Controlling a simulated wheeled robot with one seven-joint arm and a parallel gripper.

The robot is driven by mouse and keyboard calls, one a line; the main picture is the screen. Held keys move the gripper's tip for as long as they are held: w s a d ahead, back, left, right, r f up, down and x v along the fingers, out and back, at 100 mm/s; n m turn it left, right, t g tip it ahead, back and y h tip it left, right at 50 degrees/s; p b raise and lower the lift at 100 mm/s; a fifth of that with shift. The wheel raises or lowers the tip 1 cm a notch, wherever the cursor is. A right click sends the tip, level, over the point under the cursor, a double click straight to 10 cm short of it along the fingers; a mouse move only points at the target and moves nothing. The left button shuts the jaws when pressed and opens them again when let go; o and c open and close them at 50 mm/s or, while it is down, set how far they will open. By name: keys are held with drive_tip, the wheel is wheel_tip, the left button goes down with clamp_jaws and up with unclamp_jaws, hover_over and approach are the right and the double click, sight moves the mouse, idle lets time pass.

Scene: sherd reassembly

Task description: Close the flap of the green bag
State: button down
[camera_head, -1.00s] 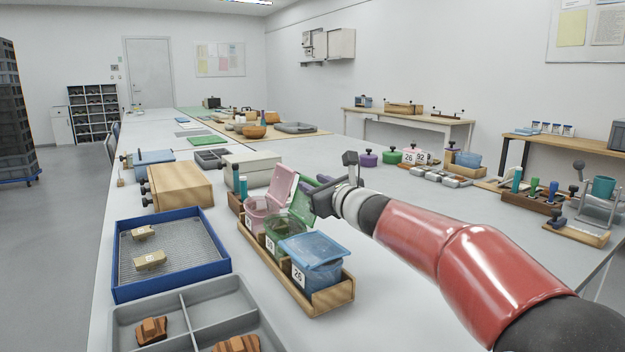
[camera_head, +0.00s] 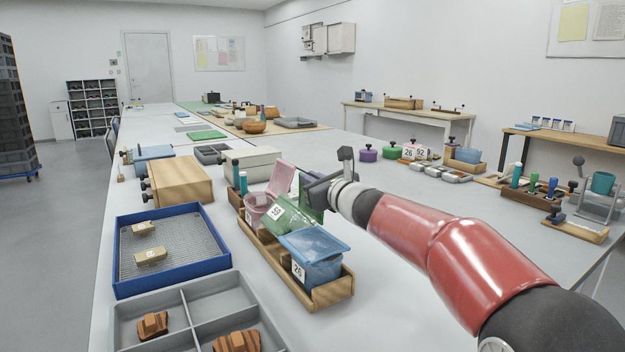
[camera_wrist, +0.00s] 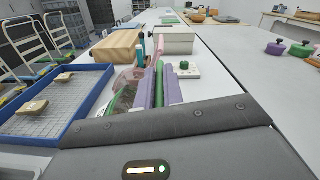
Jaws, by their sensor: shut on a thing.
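The green bag (camera_head: 290,215) is in the middle of a wooden rack, between a pink bag and a blue bag. It is tilted, with its white number label turned upward to the left. Its green flap (camera_head: 312,205) stands up at the bag's right side. My gripper (camera_head: 311,188) is shut on this flap, coming from the right. In the wrist view the green flap (camera_wrist: 159,85) is a thin strip between my two purple finger pads. The clear green bag body (camera_wrist: 124,95) lies left of them. The bag's base is hidden by the blue bag and rack.
The pink bag (camera_head: 258,207) has its flap standing open; the blue bag (camera_head: 318,268) is covered by its flap. The wooden rack (camera_head: 332,295) surrounds the bags. A blue-rimmed tray (camera_head: 172,289) lies left, a grey divided tray (camera_head: 190,292) in front. Table right of the rack is clear.

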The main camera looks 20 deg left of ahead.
sight(288, 201)
idle(0.5)
drive_tip(key=s+a+n+b, duration=0.1)
drive_tip(key=n+b, duration=0.1)
drive_tip(key=b, duration=0.1)
drive_tip(key=shift+s+r+n, duration=0.1)
drive_tip(key=shift+s+n, duration=0.1)
drive_tip(key=shift+n, duration=0.1)
drive_tip(key=s+a+n+b, duration=0.1)
drive_tip(key=n+b, duration=0.1)
drive_tip(key=s+a+n+b, duration=0.1)
drive_tip(key=n+b, duration=0.1)
drive_tip(key=s+a+n+b, duration=0.1)
drive_tip(key=n+b, duration=0.1)
drive_tip(key=shift+s, duration=0.25)
drive_tip(key=shift+s+a+f+n+b, duration=0.3)
drive_tip(key=shift+s+a+n+b, duration=0.1)
drive_tip(key=shift+n+b, duration=0.35)
drive_tip(key=shift+s+a+f+n+b, duration=0.35)
drive_tip(key=shift+n+b, duration=0.2)
drive_tip(key=shift+n, duration=0.4)
drive_tip(key=shift+s+d, duration=0.1)
